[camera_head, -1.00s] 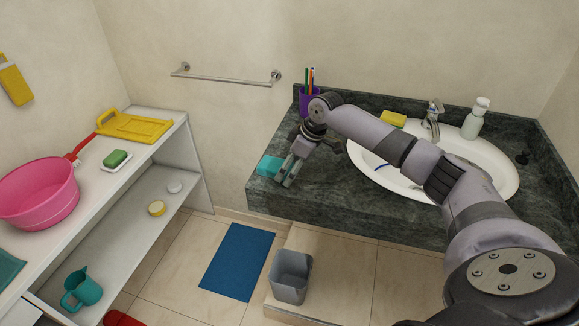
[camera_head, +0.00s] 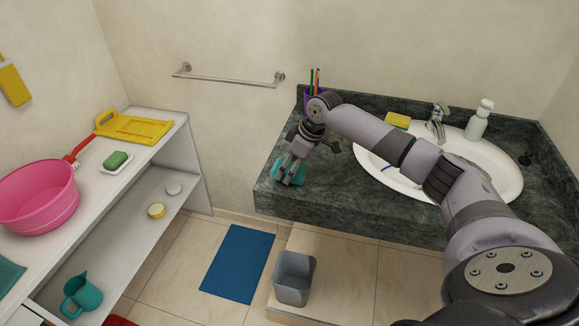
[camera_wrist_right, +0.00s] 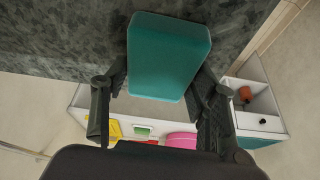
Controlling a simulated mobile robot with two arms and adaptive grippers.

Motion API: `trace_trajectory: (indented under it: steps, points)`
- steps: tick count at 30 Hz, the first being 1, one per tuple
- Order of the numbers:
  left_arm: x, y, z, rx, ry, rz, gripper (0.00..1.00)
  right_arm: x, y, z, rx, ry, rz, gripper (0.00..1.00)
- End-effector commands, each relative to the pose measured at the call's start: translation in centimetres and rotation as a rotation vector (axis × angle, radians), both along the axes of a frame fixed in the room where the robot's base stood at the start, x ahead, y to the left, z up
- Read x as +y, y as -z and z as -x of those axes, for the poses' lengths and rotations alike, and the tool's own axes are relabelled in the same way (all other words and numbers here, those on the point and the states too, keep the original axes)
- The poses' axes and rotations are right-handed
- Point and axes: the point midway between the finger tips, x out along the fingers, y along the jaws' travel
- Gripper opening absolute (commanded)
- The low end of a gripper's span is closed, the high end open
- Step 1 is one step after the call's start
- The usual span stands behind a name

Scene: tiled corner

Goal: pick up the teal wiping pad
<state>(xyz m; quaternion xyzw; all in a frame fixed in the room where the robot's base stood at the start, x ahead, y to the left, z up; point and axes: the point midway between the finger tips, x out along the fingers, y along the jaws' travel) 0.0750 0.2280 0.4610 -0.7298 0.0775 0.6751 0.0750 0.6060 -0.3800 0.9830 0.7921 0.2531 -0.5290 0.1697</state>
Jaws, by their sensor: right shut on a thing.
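The teal wiping pad (camera_head: 291,172) is at the left end of the dark stone counter (camera_head: 330,195) in the head view. My right gripper (camera_head: 287,174) reaches down over it and is shut on it. In the right wrist view the pad (camera_wrist_right: 168,55) sits between the two fingers of the right gripper (camera_wrist_right: 160,95), its long side pointing away from the palm. Whether the pad touches the counter or is slightly above it, I cannot tell. My left gripper is not in view.
A purple cup (camera_head: 309,98) with pencils stands behind the gripper. The sink (camera_head: 480,180), a yellow sponge (camera_head: 397,120) and a soap bottle (camera_head: 477,122) are to the right. A grey bin (camera_head: 293,278) stands below the counter. A white shelf (camera_head: 190,150) is at left.

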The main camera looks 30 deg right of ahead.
Motion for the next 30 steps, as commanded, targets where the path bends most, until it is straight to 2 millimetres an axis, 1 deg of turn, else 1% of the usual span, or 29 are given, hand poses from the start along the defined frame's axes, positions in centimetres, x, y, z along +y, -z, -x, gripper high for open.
trace_trajectory:
  steps: [5,8,11,14,21,24,27,30]
  points:
    - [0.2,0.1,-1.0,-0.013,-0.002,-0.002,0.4,0.0,-0.7,-0.1,-0.002,0.0,0.0,0.35]
    - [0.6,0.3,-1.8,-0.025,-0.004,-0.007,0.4,0.0,-1.8,-0.1,-0.004,0.0,0.0,0.35]
    - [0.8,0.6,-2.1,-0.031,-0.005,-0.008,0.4,0.0,-3.5,-0.1,-0.005,-0.001,0.001,0.35]
    - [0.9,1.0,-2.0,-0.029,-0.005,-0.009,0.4,0.0,-5.9,-0.2,-0.007,0.0,0.0,0.35]
    - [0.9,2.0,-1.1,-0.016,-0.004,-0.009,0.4,0.1,-13.1,-0.2,-0.008,0.0,-0.003,0.35]
    - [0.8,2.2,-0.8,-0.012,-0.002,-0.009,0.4,0.1,-15.5,-0.2,-0.006,-0.001,-0.002,0.35]
    - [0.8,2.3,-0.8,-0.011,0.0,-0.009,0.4,0.0,-17.4,-0.1,-0.004,-0.001,-0.001,0.35]
    - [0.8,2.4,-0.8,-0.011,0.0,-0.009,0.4,0.1,-18.8,-0.1,-0.003,-0.001,-0.001,0.35]
